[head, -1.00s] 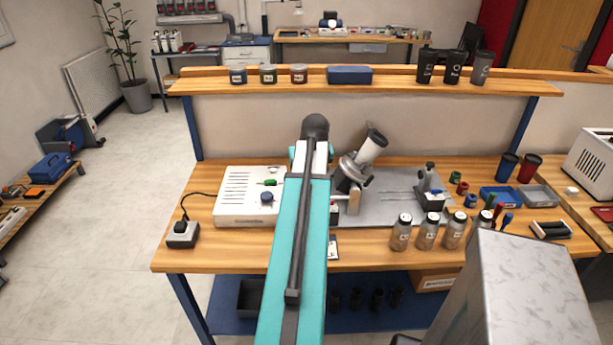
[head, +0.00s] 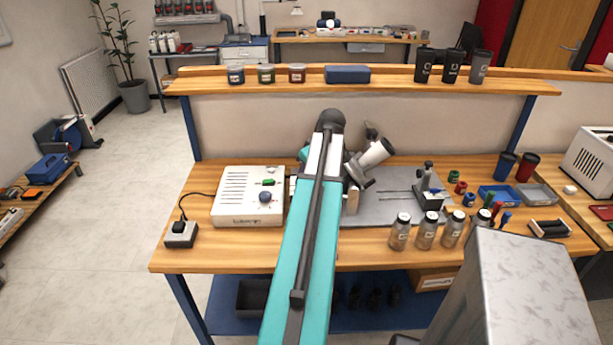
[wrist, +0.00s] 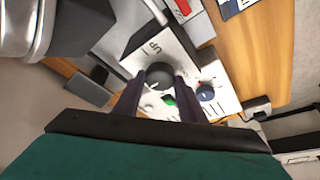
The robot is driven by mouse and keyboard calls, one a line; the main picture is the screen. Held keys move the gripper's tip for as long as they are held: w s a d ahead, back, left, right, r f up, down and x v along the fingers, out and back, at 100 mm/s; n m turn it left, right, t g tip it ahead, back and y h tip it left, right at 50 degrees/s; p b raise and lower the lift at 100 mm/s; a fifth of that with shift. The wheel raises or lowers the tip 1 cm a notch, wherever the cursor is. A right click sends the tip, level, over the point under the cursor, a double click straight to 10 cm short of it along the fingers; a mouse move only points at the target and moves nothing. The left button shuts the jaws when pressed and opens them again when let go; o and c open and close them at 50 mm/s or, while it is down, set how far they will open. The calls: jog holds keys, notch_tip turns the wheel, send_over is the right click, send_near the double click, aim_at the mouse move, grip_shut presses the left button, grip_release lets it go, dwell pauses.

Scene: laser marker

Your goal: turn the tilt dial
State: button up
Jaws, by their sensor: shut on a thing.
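In the wrist view, the tilt dial (wrist: 160,75) is a dark round knob on a white panel (wrist: 150,44) marked "UP". My gripper (wrist: 160,80) has one dark finger on each side of the dial and is shut on it. In the head view my arm hides the dial and my fingers. A white cylinder on a grey mount (head: 376,153) shows just right of my arm and leans to the right.
A white control box (head: 235,205) with a blue knob and green switch stands left of my arm. Glass jars (head: 425,232) stand at the front right. A grey plate (head: 385,210) and a small dark-and-white fixture (head: 430,183) lie right of the mount.

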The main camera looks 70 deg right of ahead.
dwell(0.3)
jog(key=o, duration=1)
jog(key=shift+b+v, duration=1.2)
jog(key=shift+v, duration=5.7)
jog(key=shift+r+p, duration=2.45)
jog(key=shift+r, duration=1.05)
